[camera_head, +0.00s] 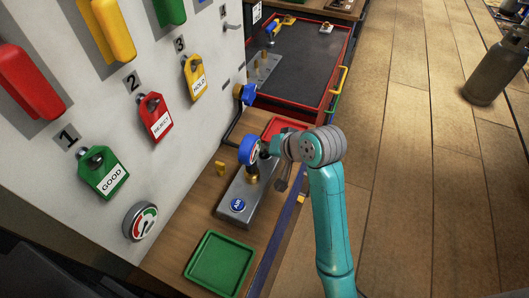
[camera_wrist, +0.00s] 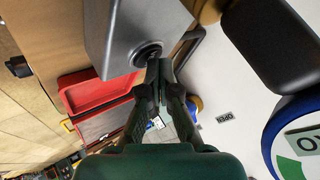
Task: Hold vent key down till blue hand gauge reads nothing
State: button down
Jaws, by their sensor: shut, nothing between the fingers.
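The blue-rimmed gauge (camera_head: 249,150) stands on a grey metal block (camera_head: 232,207) on the wooden bench. In the wrist view part of the gauge (camera_wrist: 293,128) shows at the right edge, with some white face and a green zone; no needle can be read. A round black key (camera_wrist: 147,54), likely the vent key, sits in the end of the block (camera_wrist: 118,30). My gripper (camera_wrist: 160,66) is shut and empty, its tips right at the key. I cannot tell whether they touch it or whether it is pressed. In the head view the fingertips are hard to make out.
A blue round AIR label (camera_head: 238,205) is on the block. A green tray (camera_head: 219,262) lies in front, a red tray (camera_head: 283,127) behind. A white panel (camera_head: 105,160) with coloured tags and a small gauge (camera_head: 140,222) rises at left. A grey cylinder (camera_head: 490,75) stands on the floor.

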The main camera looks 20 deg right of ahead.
aim_at(266, 155)
jog(key=shift+r, duration=0.65)
jog(key=shift+r, duration=2.5)
